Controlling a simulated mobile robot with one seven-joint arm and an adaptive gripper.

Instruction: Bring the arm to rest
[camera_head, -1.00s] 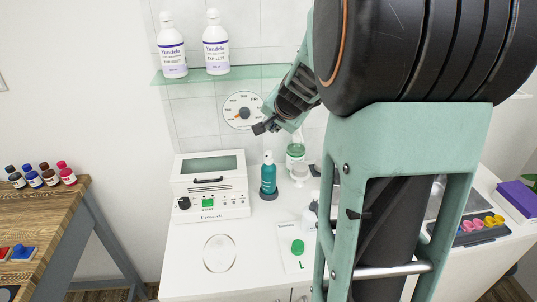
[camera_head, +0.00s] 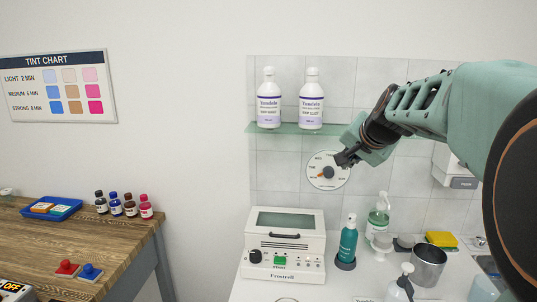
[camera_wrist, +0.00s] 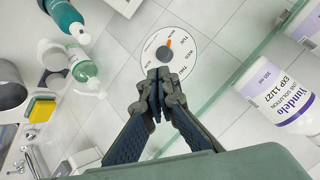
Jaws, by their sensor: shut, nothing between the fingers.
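My gripper (camera_head: 342,161) is in front of the tiled wall, just left of the middle of my arm's reach in the head view, at the right edge of a round white dial (camera_head: 327,171) with an orange pointer. In the wrist view my gripper (camera_wrist: 160,78) has its fingertips together and holds nothing. The dial (camera_wrist: 170,44) shows just beyond the fingertips there. I cannot tell whether the fingers touch it. My arm (camera_head: 440,105) reaches in from the right side of the head view.
A glass shelf (camera_head: 290,129) with two white bottles is above the dial. A white device (camera_head: 285,245), a teal bottle (camera_head: 347,243), a pump bottle (camera_head: 378,215) and a metal cup (camera_head: 428,265) stand on the counter below. A wooden table (camera_head: 110,245) is at left.

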